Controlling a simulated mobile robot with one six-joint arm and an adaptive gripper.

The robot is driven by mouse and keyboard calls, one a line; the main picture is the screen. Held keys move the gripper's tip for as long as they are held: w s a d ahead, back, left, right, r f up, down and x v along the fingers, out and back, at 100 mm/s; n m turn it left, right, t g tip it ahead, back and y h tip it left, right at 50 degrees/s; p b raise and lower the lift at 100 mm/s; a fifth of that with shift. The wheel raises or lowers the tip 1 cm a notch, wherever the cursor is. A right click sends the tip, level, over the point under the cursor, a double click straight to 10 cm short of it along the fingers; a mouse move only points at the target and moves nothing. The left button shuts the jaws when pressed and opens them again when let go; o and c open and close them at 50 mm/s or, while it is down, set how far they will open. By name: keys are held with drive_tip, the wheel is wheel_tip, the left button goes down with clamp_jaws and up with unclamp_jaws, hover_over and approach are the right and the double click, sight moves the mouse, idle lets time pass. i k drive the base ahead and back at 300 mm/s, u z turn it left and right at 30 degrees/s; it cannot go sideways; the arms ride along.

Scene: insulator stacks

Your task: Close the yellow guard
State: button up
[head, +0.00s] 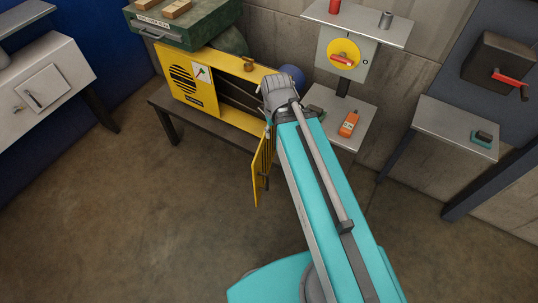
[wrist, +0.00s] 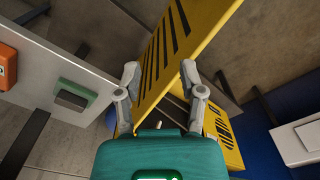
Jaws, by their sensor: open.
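The yellow guard (head: 258,172) stands swung open, out from the right front of the yellow machine housing (head: 192,82), seen nearly edge-on in the head view. In the wrist view the guard (wrist: 176,42) shows as a long yellow panel with black slanted stripes, running between my gripper's fingers. My gripper (wrist: 160,72) is open, one finger on each side of the panel; whether either finger touches it I cannot tell. In the head view my arm hides most of the gripper. The housing also shows in the wrist view (wrist: 227,152), partly covered by the right finger.
The housing sits on a dark low bench (head: 168,125). A grey stand with a yellow-and-red switch (head: 343,53) is behind my arm, with an orange device (head: 349,123) on its lower shelf. A side table (head: 455,125) stands at right. The floor at front left is clear.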

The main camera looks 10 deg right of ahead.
sight(263, 160)
drive_tip(key=u, duration=0.3)
drive_tip(key=k, duration=1.3)
drive_tip(key=z, duration=0.6)
